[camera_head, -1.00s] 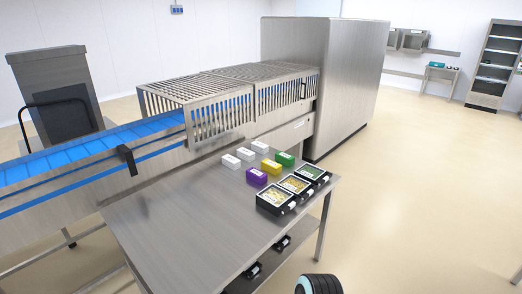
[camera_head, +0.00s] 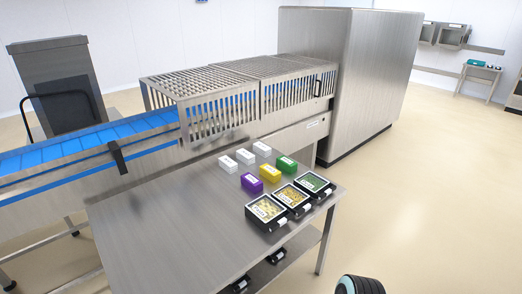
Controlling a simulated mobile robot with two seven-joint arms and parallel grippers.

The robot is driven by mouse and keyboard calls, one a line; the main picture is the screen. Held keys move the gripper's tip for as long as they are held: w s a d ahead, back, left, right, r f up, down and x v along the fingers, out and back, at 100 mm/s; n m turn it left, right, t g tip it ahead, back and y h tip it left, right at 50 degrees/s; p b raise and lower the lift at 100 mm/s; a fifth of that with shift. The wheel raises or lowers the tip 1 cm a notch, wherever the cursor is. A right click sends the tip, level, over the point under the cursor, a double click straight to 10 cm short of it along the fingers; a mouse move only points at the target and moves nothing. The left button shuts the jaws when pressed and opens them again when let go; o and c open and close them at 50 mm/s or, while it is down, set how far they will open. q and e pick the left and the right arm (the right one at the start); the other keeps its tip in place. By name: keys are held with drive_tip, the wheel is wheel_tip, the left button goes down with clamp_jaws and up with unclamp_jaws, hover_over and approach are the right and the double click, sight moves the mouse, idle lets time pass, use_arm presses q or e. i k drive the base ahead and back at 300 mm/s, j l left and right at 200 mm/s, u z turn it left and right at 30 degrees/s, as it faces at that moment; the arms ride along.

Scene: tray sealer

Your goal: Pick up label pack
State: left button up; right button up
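Several small label packs stand on the steel table (camera_head: 150,235). A purple pack (camera_head: 251,183), a yellow pack (camera_head: 270,173) and a green pack (camera_head: 287,164) form a row. Behind them are three white packs, the left one (camera_head: 228,164), the middle one (camera_head: 245,157) and the right one (camera_head: 262,149). In front are three black trays with food under printed film, the left one (camera_head: 265,211), the middle one (camera_head: 291,197) and the right one (camera_head: 316,183). Neither of my grippers shows. A dark rounded part of mine is at the bottom edge.
The tray sealer's blue belt (camera_head: 70,150) and slatted guard (camera_head: 220,120) run behind the table, up to a tall steel housing (camera_head: 350,80). More black items (camera_head: 276,256) lie on the lower shelf. The floor to the right is clear.

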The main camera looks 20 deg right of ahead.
sight(227, 163)
drive_tip(key=i+l+z, duration=0.25)
drive_tip(key=i+l, duration=0.65)
drive_tip(key=i+j, duration=0.05)
drive_tip(key=i, duration=0.1)
